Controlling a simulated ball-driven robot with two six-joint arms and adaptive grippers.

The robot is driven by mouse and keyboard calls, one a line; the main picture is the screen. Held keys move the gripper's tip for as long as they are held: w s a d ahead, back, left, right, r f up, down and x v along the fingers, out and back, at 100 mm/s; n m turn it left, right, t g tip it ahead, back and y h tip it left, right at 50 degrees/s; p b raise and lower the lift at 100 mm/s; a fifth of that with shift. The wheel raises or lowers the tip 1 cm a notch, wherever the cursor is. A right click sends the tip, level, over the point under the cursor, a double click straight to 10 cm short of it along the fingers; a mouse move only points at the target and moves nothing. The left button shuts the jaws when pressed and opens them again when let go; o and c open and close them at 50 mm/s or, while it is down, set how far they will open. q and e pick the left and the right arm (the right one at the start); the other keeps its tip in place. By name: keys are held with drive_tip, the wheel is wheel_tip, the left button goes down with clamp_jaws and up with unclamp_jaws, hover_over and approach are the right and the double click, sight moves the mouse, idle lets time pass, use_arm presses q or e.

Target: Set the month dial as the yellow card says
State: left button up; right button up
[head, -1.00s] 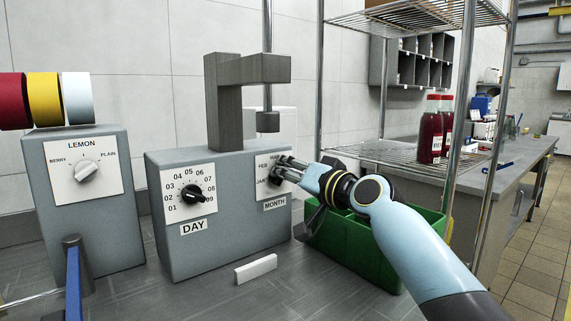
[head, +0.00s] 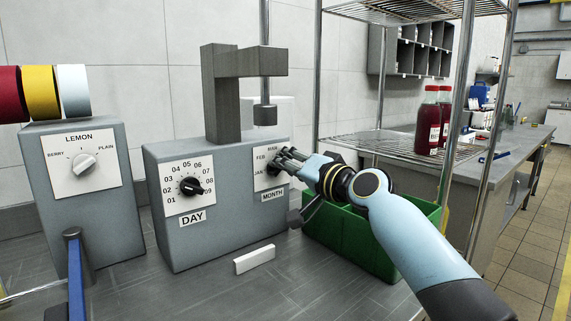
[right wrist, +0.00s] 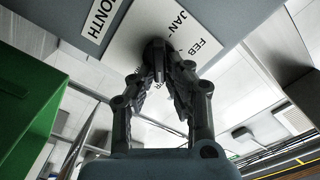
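The grey stamping machine carries a white month plate (head: 263,169) marked JAN, FEB and MAR, above a MONTH label (head: 272,196). The plate also shows in the right wrist view (right wrist: 150,22). My right gripper (head: 281,163) is at the dial on this plate. In the right wrist view, its fingers (right wrist: 161,72) close in from both sides around the dark month dial (right wrist: 156,50). The fingers hide most of the dial, so I cannot tell its setting. I see no yellow card. My left gripper is not in view.
Left of the month plate is a DAY dial (head: 191,186) with a black knob. A LEMON box (head: 75,210) with a white knob stands further left. A white block (head: 255,262) lies in front. A green crate (head: 350,238) stands under my right arm; a wire shelf (head: 400,150) is behind.

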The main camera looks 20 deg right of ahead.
drive_tip(key=o, duration=0.4)
drive_tip(key=v, duration=1.2)
